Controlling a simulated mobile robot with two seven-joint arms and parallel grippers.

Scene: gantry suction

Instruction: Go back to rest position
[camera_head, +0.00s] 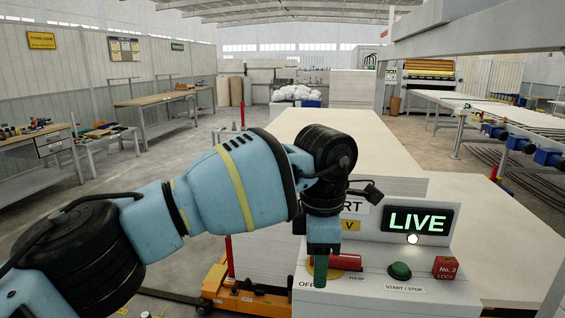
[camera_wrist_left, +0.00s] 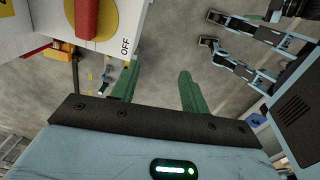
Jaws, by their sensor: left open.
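My left arm reaches in from the left in the head view. Its green-fingered gripper (camera_head: 322,262) points down at the left end of the control panel (camera_head: 440,297), overlapping the red switch handle (camera_head: 346,262) in the picture. In the left wrist view the two fingers of this gripper (camera_wrist_left: 157,88) stand apart with only floor between them. The red handle (camera_wrist_left: 87,18) lies on its yellow plate to the left of the fingers, apart from them, beside the word OFF. My right gripper cannot be made out in either view.
Open floor lies to the left, before the workbenches (camera_head: 160,99).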

